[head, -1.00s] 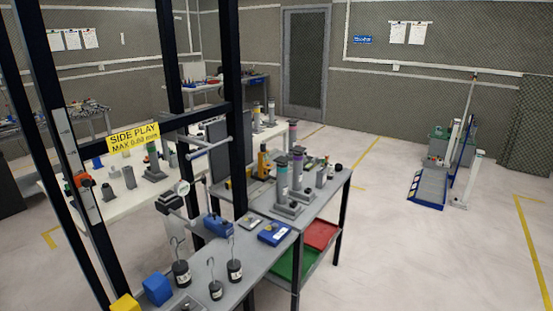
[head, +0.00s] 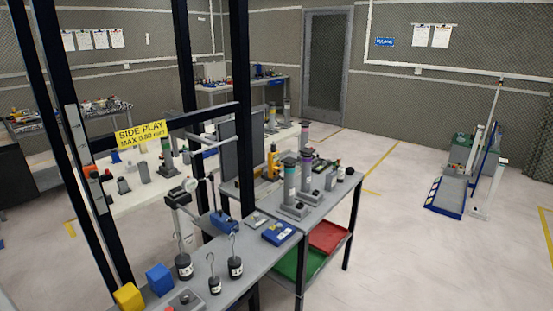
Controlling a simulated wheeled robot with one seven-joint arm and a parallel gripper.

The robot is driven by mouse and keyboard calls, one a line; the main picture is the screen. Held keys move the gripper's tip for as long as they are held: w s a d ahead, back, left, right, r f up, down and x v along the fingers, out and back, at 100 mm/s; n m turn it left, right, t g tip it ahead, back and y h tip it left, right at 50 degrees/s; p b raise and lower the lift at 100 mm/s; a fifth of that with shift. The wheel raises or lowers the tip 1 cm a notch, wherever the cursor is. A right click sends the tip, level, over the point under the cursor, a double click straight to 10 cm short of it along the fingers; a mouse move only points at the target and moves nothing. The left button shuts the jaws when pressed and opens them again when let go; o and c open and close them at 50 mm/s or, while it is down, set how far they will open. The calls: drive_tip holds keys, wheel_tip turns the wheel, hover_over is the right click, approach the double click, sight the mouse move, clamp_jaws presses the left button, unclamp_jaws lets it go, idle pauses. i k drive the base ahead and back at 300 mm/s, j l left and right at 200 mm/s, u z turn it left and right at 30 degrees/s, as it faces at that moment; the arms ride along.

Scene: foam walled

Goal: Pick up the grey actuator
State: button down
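Two upright grey actuators with dark caps stand close together on the near grey bench, right of the black frame post. The front one has a teal band (head: 291,187) and the one behind it a purple band (head: 306,173). Each stands on a grey base. I cannot tell which of these is the grey actuator meant. My gripper is not in view.
A black frame with a yellow SIDE PLAY sign (head: 140,135) stands close in front, left of the bench. Hooked black weights (head: 183,266), a blue box (head: 159,278) and a blue case (head: 278,233) lie on the bench (head: 258,262). Open floor (head: 410,255) lies to the right.

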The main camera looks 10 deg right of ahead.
sight(304, 134)
drive_tip(key=i+l+u, duration=0.2)
drive_tip(key=i+l, duration=0.15)
drive_tip(key=i+l+u, duration=0.2)
drive_tip(key=i+l, duration=0.15)
drive_tip(key=i+l+u, duration=0.2)
drive_tip(key=l, duration=0.35)
drive_tip(key=i+l+u, duration=0.2)
drive_tip(key=i+l, duration=0.15)
drive_tip(key=l, duration=0.2)
drive_tip(key=i+l+u, duration=0.2)
drive_tip(key=l, duration=0.35)
drive_tip(key=i+l+u, duration=0.2)
drive_tip(key=l, duration=0.35)
drive_tip(key=i+l+u, duration=0.2)
drive_tip(key=l, duration=0.45)
drive_tip(key=l+u, duration=0.2)
drive_tip(key=l, duration=0.4)
drive_tip(key=i, duration=0.55)
